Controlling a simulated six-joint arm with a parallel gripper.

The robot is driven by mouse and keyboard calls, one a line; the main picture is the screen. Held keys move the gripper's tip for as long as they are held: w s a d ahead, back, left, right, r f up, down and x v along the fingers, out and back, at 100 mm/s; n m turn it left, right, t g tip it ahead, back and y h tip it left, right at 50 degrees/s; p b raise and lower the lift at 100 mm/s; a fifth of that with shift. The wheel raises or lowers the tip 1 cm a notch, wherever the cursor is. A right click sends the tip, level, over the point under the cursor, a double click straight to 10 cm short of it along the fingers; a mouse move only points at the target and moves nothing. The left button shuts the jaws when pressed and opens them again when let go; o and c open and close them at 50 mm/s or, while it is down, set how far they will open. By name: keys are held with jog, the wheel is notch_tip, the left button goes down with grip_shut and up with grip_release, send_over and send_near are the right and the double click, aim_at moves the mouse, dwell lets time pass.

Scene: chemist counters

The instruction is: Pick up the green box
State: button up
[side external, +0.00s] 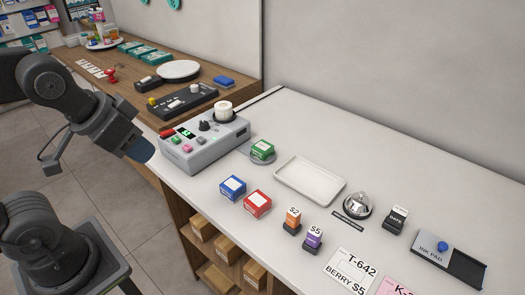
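The green box (262,149) is small, with a white label on top. My gripper (141,150) is at the left, off the counter's left edge, well apart from the green box. Its fingers are too small and dark to make out, and I see nothing held in it. A blue box (232,188) and a red box (257,204) stand on the counter in front of the green box.
A grey device with buttons (207,146) stands left of the green box. A white tray (334,195) lies to its right. A silver bell (357,205), stamps (292,220) and an ink pad (440,251) are further right. The back of the white counter (400,165) is clear.

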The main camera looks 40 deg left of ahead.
jog(key=o, duration=0.9)
jog(key=shift+r, duration=0.1)
jog(key=w+r+m+g, duration=0.1)
jog(key=w+r+m, duration=0.3)
jog(key=w, duration=0.4)
jog(key=m+g, duration=0.5)
jog(key=m, duration=0.9)
send_over(265, 147)
notch_tip(265, 147, down, 13)
notch_tip(265, 147, down, 14)
jog(key=shift+r, duration=0.25)
